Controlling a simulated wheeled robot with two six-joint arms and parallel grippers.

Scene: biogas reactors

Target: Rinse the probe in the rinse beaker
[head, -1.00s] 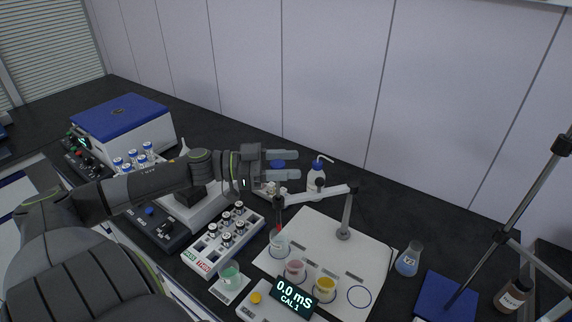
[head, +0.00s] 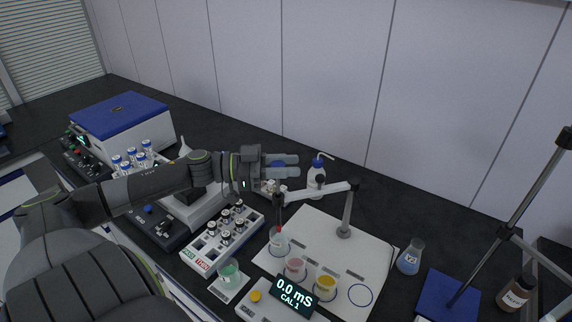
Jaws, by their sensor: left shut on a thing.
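The dark probe (head: 278,208) with a red band hangs upright from the white jointed holder arm (head: 322,191). Its lower end is at the clear beaker (head: 279,243) on the white board; I cannot tell how deep it reaches. A pink beaker (head: 296,268) and a yellow-orange beaker (head: 325,287) stand in a row with it. I cannot read which one is the rinse beaker. My right gripper is not in view.
A wash bottle (head: 316,178) stands just right of my left gripper. A meter display (head: 295,295) is in front of the beakers. A vial rack (head: 222,240) and green beaker (head: 229,272) are left. A flask (head: 410,258) stands right.

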